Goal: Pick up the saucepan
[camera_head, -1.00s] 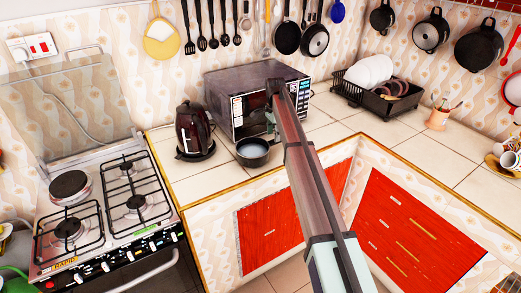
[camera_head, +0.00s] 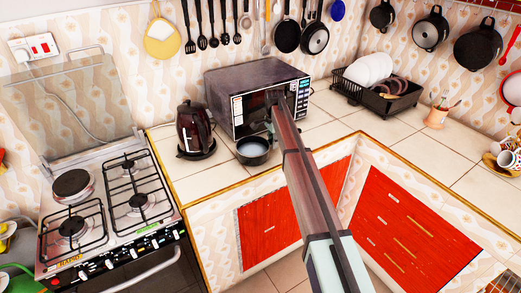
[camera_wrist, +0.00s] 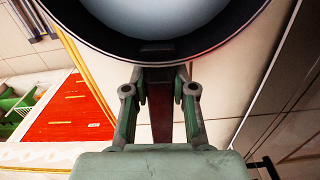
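The saucepan (camera_head: 254,151) is a small dark pot with a lighter inside, upright on the tiled counter in front of the microwave. Its round body (camera_wrist: 150,50) fills the top of the wrist view. Its dark reddish handle (camera_wrist: 161,118) runs between the two fingers of my gripper (camera_wrist: 160,85). The fingers stand on either side of the handle and look apart from it by narrow gaps. In the head view my gripper (camera_head: 269,128) is at the saucepan's back right, partly hidden by my arm.
A dark kettle (camera_head: 195,130) stands left of the saucepan. The microwave (camera_head: 245,80) is close behind it. The gas stove (camera_head: 115,205) is to the left. A black dish rack (camera_head: 380,98) stands to the right, with free tiles in between. Several pans and utensils hang on the walls.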

